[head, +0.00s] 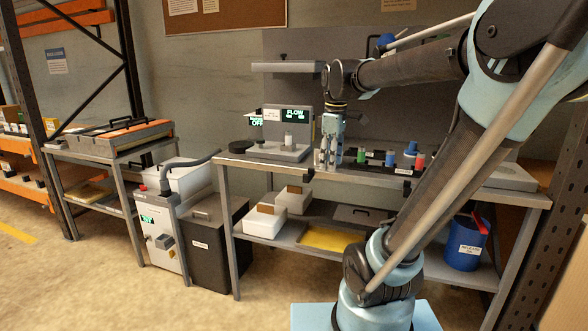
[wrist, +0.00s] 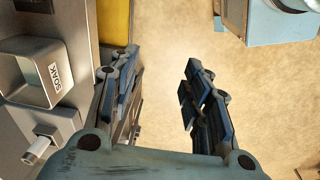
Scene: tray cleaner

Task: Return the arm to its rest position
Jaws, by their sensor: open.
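My gripper (head: 328,155) hangs at the front edge of the metal workbench (head: 460,189) in the head view, with its fingers pointing down. In the wrist view my gripper (wrist: 160,95) has its two dark fingers spread wide apart. Nothing is between them; bare floor shows in the gap. My arm rises from its base at the lower right and reaches over to the bench, its elbow high at the upper right.
The flow device (head: 287,150) stands on the bench left of my gripper. Several small coloured bottles (head: 390,160) stand to its right. A grey SOAK container (wrist: 45,75) is at the left in the wrist view. A blue bin (head: 467,245) sits on the lower shelf. Floor at front left is clear.

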